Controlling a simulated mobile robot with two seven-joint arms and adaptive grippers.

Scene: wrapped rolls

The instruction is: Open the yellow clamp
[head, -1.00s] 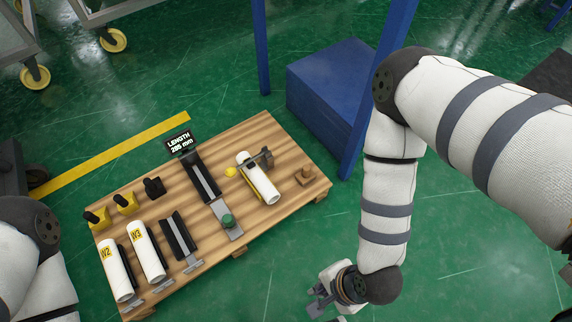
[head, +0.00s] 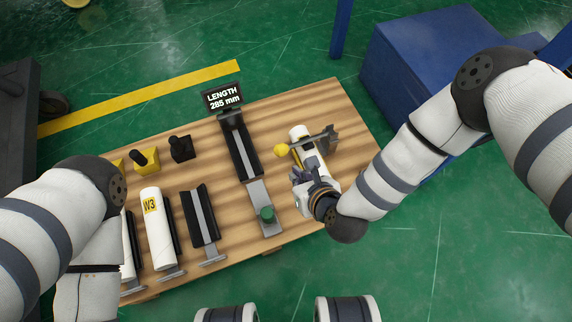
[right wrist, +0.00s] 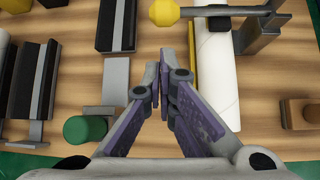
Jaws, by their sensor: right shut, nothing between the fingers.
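The yellow clamp has a round yellow knob (head: 281,150) at the left end of a grey arm (head: 318,139), which lies across a white roll (head: 297,132). In the right wrist view the knob (right wrist: 164,12), the arm (right wrist: 225,11) and the roll (right wrist: 218,75) show near the top. My right gripper (head: 300,176) is over the near part of the roll, on the near side of the knob and apart from it. Its fingertips (right wrist: 163,62) are together and empty, below the knob in the wrist picture. My left arm shows at left, but its gripper is out of view.
A black gauge channel (head: 240,147) with a green knob (head: 265,214) and a "LENGTH 285 mm" sign (head: 222,98) stands left of the clamp. A roll marked W3 (head: 157,230) and an empty cradle (head: 200,222) are further left. A wooden block (right wrist: 300,113) lies right.

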